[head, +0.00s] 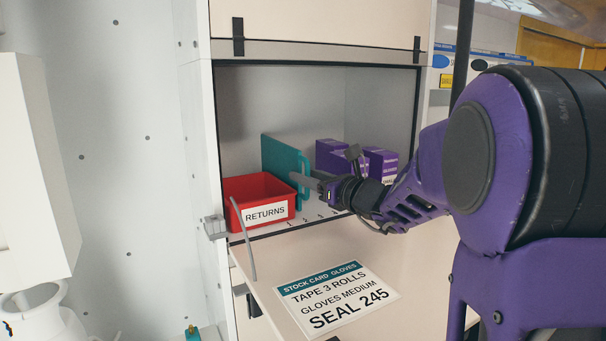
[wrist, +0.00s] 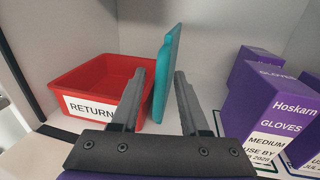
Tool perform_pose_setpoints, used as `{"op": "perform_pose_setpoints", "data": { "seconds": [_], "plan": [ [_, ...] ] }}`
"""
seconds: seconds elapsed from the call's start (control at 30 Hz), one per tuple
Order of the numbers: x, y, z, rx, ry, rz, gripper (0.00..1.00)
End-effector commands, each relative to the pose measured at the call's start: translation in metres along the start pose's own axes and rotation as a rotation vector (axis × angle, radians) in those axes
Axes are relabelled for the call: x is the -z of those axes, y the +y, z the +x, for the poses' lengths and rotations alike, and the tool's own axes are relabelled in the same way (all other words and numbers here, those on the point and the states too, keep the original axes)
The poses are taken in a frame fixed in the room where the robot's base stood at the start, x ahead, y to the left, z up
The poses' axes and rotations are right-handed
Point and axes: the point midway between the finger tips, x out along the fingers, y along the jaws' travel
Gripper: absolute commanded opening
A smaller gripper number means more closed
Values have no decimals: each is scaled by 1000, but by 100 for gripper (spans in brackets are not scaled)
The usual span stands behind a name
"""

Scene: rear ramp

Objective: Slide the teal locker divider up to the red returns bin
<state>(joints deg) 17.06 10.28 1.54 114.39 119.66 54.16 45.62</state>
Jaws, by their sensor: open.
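The teal divider (head: 284,163) stands upright in the open locker, just right of the red returns bin (head: 262,213). In the wrist view the divider (wrist: 168,75) rises between my two fingers, and the bin (wrist: 95,82) lies to their left. My left finger covers part of the bin's right side and the divider's lower left edge, so I cannot tell whether bin and divider touch. My gripper (head: 306,182) is open at the divider's front edge, with the fingers spread to either side of it in the wrist view (wrist: 159,74). Contact with either finger is unclear.
Several purple glove boxes (head: 346,158) stand right of the divider; they show large in the wrist view (wrist: 270,115). The lowered flap (head: 375,262) carries a stock card (head: 337,297). A grey strap (head: 245,238) hangs at the bin's front left. The locker walls enclose the space.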

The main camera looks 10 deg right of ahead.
Motion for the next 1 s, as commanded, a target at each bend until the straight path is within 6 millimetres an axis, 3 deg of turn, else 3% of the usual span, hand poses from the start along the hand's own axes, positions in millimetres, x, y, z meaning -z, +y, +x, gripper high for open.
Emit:
{"op": "perform_pose_setpoints", "data": {
  "seconds": [0.27,0.53,1.0],
  "plan": [
    [0,0,0,0,0,0,45],
    [0,0,0,0,0,0,0],
    [0,0,0,0,0,-1,0]
  ]
}}
